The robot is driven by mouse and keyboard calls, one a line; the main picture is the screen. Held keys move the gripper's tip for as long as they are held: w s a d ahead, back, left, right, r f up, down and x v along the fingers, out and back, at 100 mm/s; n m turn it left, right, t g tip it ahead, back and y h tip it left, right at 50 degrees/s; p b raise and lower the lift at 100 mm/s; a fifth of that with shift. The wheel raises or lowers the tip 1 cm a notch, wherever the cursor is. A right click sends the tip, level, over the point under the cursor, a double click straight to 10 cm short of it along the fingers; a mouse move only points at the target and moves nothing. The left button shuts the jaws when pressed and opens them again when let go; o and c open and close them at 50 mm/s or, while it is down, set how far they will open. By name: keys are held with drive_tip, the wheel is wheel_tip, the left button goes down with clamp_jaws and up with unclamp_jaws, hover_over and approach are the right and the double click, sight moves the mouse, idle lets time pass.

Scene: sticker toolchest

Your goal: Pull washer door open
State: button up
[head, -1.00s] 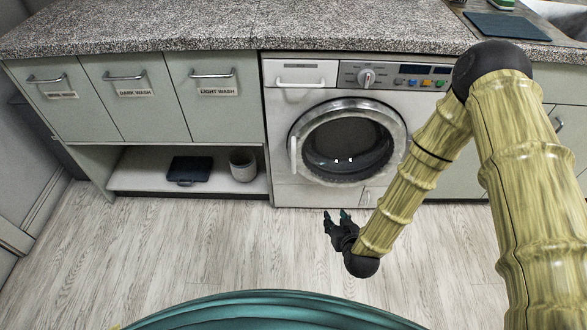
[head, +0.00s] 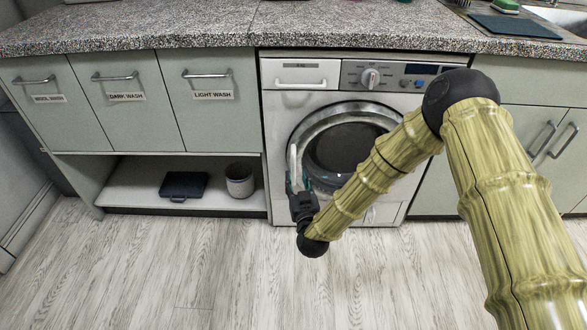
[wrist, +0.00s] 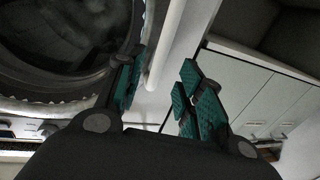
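The washer (head: 300,102) is white and stands under the counter in the head view. Its round door (head: 318,120) with a grey ring looks shut, and my arm covers part of it. The white upright door handle (head: 293,160) is on the door's left side. My gripper (head: 298,184) is at the lower end of this handle. In the wrist view, my gripper (wrist: 160,68) is open, with a teal-padded finger on each side of the white handle (wrist: 168,40). A gap shows between the handle and the right finger. The door's dark glass (wrist: 70,40) is at the left.
Laundry drawers labelled dark wash (head: 125,110) and light wash (head: 210,110) are left of the washer. Below them, an open shelf holds a dark flat object (head: 184,185) and a grey bin (head: 240,180). The floor (head: 150,260) in front is clear.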

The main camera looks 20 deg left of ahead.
sight(294, 168)
drive_tip(key=shift+b+x, duration=0.65)
drive_tip(key=shift+x, duration=2.75)
clamp_jaws()
